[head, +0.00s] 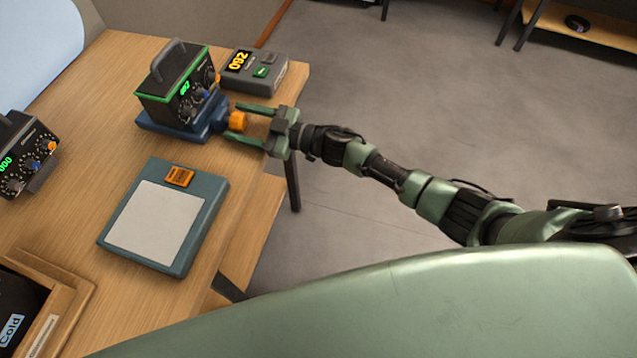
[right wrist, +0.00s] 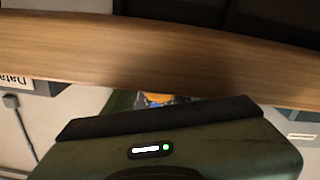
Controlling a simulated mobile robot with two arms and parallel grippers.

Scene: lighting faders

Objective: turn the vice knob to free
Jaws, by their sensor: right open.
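A blue vice (head: 172,131) stands near the table's right edge. A black box with a green rim (head: 172,82), dials and a green display sits in it. The vice's orange knob (head: 238,121) faces right, toward my right arm. My right gripper (head: 235,121) is open, with one finger on the far side of the knob and one on the near side. I cannot tell whether the fingers touch it. In the right wrist view a bit of orange (right wrist: 156,98) shows past my gripper body, mostly hidden. My left gripper is not in view.
A grey box with a yellow display (head: 254,71) stands behind the vice. A teal pad with a grey panel (head: 163,218) lies in front. Another dial box (head: 25,155) is at the left edge. A wooden tray (head: 60,300) is at lower left. Right of the table is open floor.

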